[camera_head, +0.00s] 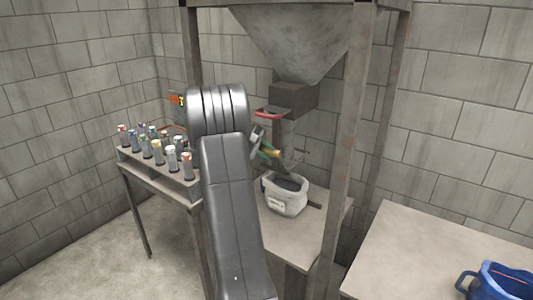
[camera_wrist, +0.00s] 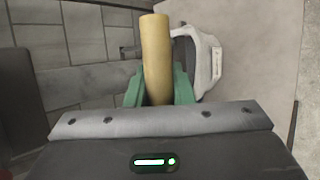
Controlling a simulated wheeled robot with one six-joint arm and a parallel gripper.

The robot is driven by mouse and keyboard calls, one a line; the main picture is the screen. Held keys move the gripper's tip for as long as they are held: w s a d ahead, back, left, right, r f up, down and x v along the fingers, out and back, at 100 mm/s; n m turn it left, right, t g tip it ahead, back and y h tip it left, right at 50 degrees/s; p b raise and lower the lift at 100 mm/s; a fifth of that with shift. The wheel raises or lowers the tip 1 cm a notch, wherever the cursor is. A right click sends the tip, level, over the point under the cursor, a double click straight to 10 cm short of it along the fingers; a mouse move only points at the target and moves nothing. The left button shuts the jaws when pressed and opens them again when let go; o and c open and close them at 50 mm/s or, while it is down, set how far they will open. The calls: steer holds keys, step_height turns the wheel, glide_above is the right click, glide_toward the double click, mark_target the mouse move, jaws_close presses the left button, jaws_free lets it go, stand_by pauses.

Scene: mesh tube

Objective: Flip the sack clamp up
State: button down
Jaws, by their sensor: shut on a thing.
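A tan, rounded handle (camera_wrist: 156,55) stands between the green fingers of my gripper (camera_wrist: 160,92) in the wrist view. The gripper is shut on it. In the head view the handle's end (camera_head: 272,153) shows beside my gripper (camera_head: 264,150), in front of the hopper's spout (camera_head: 287,135). It appears to be the sack clamp's handle; its join to the clamp is hidden. A whitish open sack or container (camera_head: 285,199) stands under the spout, apart from the gripper. Part of it also shows behind the handle in the wrist view (camera_wrist: 208,60).
A red handle (camera_head: 268,113) sticks out near the spout's top. A steel frame post (camera_head: 347,150) stands right of the spout. A rack of several capped tubes (camera_head: 160,160) is at left. A blue jug (camera_head: 497,282) stands on the right table (camera_head: 430,245), otherwise clear.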

steer(key=shift+w+d+r, duration=0.1)
steer(key=shift+r, duration=0.3)
steer(key=c, duration=1.3)
jaws_free()
steer(key=shift+o, duration=0.2)
steer(key=b+v, duration=0.2)
steer(key=v, duration=1.1)
steer(key=shift+a+r, duration=0.15)
steer(key=shift+a, duration=0.15)
